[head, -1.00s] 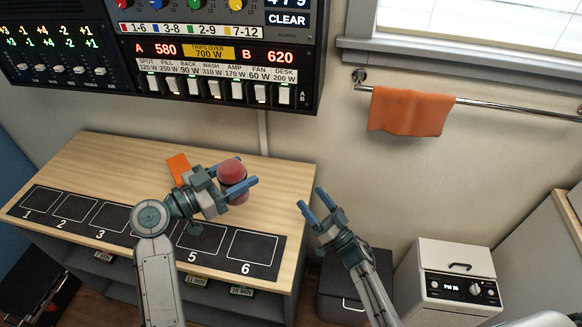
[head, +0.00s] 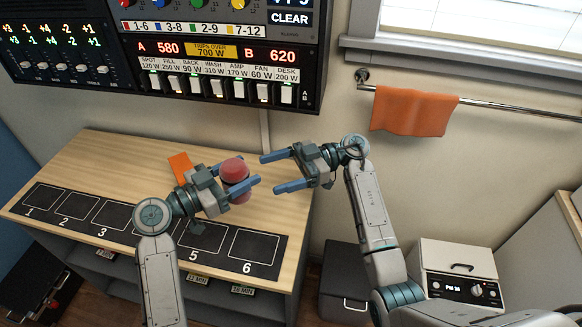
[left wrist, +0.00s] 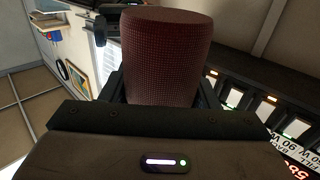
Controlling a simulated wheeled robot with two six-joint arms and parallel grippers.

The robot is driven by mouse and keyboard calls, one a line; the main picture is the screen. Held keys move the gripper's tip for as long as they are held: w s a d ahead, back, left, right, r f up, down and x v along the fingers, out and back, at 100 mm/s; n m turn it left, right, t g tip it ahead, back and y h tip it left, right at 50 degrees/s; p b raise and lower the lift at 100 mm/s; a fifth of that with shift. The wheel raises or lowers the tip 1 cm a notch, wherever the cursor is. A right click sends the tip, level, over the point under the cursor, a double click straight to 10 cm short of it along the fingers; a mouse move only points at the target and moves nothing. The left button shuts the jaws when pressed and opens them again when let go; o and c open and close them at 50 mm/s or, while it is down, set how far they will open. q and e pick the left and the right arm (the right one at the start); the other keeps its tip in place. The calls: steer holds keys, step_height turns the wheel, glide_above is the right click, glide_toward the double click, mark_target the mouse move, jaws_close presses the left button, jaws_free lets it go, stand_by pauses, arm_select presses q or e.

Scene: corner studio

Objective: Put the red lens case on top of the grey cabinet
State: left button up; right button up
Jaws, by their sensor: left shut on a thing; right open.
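The red lens case (head: 235,169), a rounded red cylinder, is held above the wooden-topped bench. My left gripper (head: 241,181) is shut on it, with blue fingers on its sides. In the left wrist view the case (left wrist: 168,58) fills the space between the fingers, its textured side toward the camera. My right gripper (head: 270,173) is open and empty, with its fingertips pointing left, close to the right of the case. A dark grey box-shaped cabinet (head: 342,262) stands low to the right of the bench, partly hidden by my right arm.
The bench (head: 120,160) has a black strip of numbered squares along its front and an orange piece (head: 180,167) lying on top. A switch panel (head: 215,75) hangs above. A white appliance (head: 457,262) stands right. An orange cloth (head: 413,110) hangs on a rail.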

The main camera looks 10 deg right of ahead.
steer(key=a, duration=0.2)
steer(key=s+a, duration=0.1)
steer(key=a, duration=0.5)
steer(key=shift+s+a, duration=0.15)
steer(key=shift+s, duration=0.2)
steer(key=c, duration=1.3)
arm_select(q)
steer(key=o, duration=1.2)
arm_select(e)
steer(key=shift+o, duration=0.2)
arm_select(q)
steer(key=shift+o, duration=0.2)
